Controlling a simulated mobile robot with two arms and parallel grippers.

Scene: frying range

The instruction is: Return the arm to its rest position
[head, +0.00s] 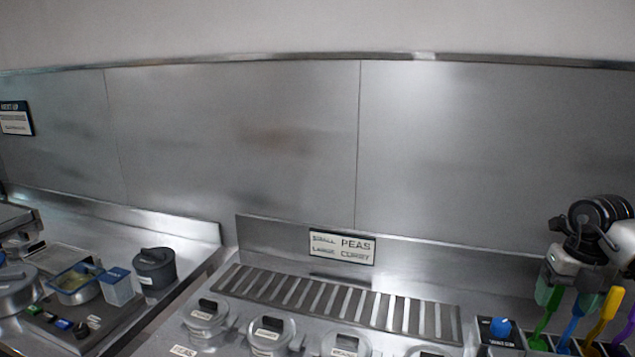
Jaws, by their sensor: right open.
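My right arm comes in at the right edge, and its gripper (566,294) points down over a group of coloured handles. Its fingers are apart, with nothing seen held between them. My left gripper is not in view.
Lidded pots (206,316) stand in front of a slotted steel vent (330,302). At left are a dark grey pot (154,268), a blue-rimmed container (76,284) and a small blue-and-white box (118,288). A dark box with a blue knob (499,332) stands near the handles. A steel wall (240,150) closes the back.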

